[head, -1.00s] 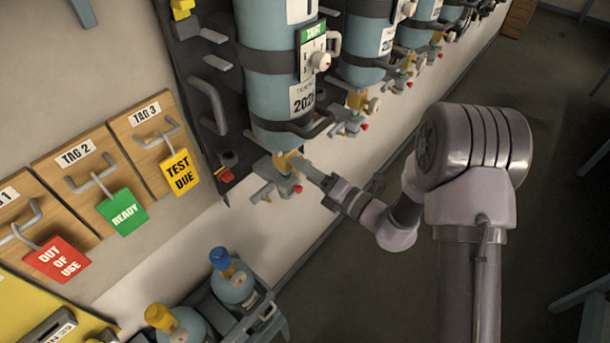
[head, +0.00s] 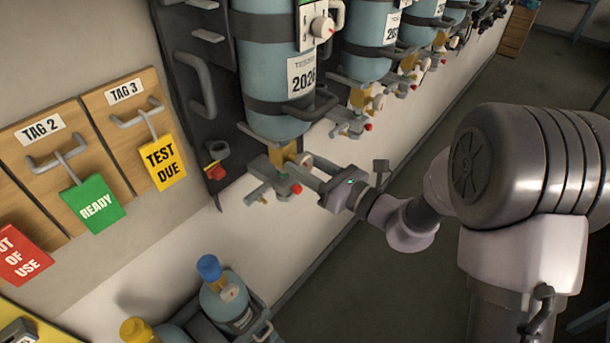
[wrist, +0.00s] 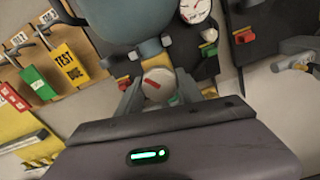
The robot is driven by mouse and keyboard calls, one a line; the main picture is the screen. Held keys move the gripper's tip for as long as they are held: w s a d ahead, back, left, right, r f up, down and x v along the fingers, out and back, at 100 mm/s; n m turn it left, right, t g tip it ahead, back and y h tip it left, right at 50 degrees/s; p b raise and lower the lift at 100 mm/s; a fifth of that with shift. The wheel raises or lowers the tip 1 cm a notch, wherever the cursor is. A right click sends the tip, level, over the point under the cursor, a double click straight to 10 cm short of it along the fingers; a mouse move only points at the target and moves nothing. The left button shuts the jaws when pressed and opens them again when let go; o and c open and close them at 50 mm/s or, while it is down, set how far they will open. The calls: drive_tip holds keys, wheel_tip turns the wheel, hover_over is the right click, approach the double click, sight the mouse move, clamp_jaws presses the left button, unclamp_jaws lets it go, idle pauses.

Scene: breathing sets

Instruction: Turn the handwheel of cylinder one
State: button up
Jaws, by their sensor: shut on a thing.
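The nearest large blue cylinder (head: 275,75) hangs valve-down on the wall rack. At its lower end is a brass valve (head: 283,155) with a pale round handwheel (head: 303,163). In the wrist view the handwheel (wrist: 158,84) shows a red mark on its face, between my two fingers. My gripper (head: 310,172) reaches in from the right and is shut on the handwheel; it also shows in the wrist view (wrist: 158,95). The fingers partly hide the wheel's rim in the head view.
A red-tipped fitting (head: 295,189) sits just under the valve. More cylinders (head: 365,50) hang along the wall to the right. Tag boards (head: 130,110) are at left. Small bottles (head: 222,290) stand in a rack below. The floor at right is mostly clear.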

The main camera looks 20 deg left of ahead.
drive_tip(key=n+b, duration=0.1)
drive_tip(key=b, duration=0.1)
drive_tip(key=n+b, duration=0.1)
drive_tip(key=n, duration=0.1)
drive_tip(key=n+b, duration=0.1)
drive_tip(key=b, duration=0.1)
drive_tip(key=shift+f+n+b, duration=0.3)
drive_tip(key=n+b, duration=0.3)
drive_tip(key=b, duration=0.2)
drive_tip(key=shift+n, duration=0.4)
drive_tip(key=n+b, duration=0.4)
drive_tip(key=b, duration=0.3)
drive_tip(key=shift+f+b, duration=0.1)
drive_tip(key=shift+b, duration=0.3)
drive_tip(key=n+b, duration=0.5)
drive_tip(key=b, duration=0.2)
drive_tip(key=shift+r+n+b, duration=0.25)
drive_tip(key=shift+n+b, duration=0.65)
drive_tip(key=shift+b, duration=0.2)
drive_tip(key=n, duration=0.2)
drive_tip(key=shift+r+n+b, duration=0.2)
drive_tip(key=shift+n+b, duration=0.15)
drive_tip(key=shift+n, duration=0.05)
drive_tip(key=n, duration=0.3)
drive_tip(key=shift+r, duration=0.1)
drive_tip(key=shift+n, duration=1.9)
